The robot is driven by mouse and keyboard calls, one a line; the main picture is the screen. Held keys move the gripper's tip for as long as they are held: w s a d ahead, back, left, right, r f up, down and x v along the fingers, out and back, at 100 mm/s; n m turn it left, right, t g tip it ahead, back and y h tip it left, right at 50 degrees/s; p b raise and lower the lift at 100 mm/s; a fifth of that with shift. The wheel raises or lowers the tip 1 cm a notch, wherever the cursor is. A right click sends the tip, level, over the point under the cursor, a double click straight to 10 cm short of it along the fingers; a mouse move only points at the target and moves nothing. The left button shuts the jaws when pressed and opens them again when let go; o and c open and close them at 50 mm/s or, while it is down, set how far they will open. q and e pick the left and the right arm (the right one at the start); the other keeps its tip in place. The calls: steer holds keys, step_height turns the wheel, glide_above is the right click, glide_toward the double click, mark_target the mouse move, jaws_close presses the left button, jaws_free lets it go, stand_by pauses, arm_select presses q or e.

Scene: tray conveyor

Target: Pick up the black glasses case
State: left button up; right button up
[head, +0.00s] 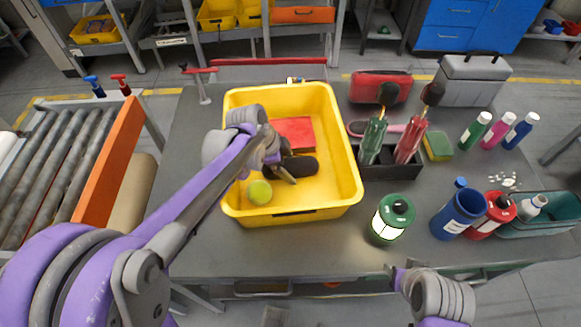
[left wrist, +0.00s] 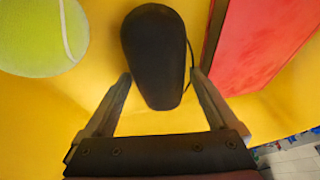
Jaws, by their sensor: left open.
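The black glasses case (head: 303,167) lies in the yellow tray (head: 340,185), beside a red flat item (head: 294,131) and a tennis ball (head: 260,192). My left gripper (head: 287,167) is down in the tray at the case. In the left wrist view the case (left wrist: 154,50) shows as a dark rounded shape between the two spread fingers of my left gripper (left wrist: 160,76). The fingers are open, one on each side of its near end; whether they touch it I cannot tell. My right gripper (head: 402,277) shows partly at the bottom, and its jaws are unclear.
A roller conveyor (head: 45,170) is at left. The table front is mostly clear.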

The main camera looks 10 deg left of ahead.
arm_select(q)
steer(key=c, duration=1.2)
